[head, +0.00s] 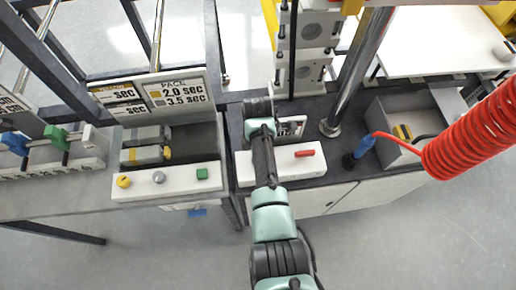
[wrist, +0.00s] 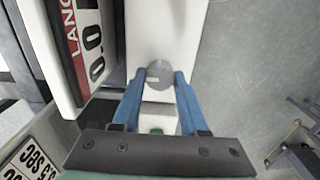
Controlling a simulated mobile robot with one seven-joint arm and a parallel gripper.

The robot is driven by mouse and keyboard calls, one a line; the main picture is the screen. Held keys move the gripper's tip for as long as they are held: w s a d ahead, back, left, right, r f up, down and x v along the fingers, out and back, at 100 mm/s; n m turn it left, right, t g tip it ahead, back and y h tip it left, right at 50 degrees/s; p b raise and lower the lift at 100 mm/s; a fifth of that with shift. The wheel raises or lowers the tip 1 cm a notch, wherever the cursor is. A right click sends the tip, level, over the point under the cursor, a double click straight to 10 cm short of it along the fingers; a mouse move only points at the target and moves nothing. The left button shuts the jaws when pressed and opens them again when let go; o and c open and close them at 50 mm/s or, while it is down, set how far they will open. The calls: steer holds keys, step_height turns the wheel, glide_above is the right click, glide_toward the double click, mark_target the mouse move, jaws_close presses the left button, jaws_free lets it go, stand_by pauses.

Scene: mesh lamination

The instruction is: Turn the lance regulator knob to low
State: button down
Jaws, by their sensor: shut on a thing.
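The lance regulator knob (wrist: 159,73) is a round grey knob on a white panel in the wrist view. A small light mark shows on its face, pointing toward the left of that picture. My gripper (wrist: 160,78) has its two blue fingers on either side of the knob and is shut on it. The lance readout sign (wrist: 85,40), with a red band and "0.0", stands left of the knob in the wrist view. In the head view my arm hides the knob and the gripper; the white panel (head: 300,162) shows beside the arm.
To the left, another white panel (head: 140,188) carries yellow, grey and green controls, with a pace sign (head: 180,92) behind. A red coiled hose (head: 470,140) hangs at the right.

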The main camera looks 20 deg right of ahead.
steer(key=shift+w+r, duration=0.1)
steer(key=shift+r, duration=0.05)
steer(key=shift+c, duration=2.2)
jaws_free()
step_height(320, 180, up, 13)
steer(key=b, duration=0.1)
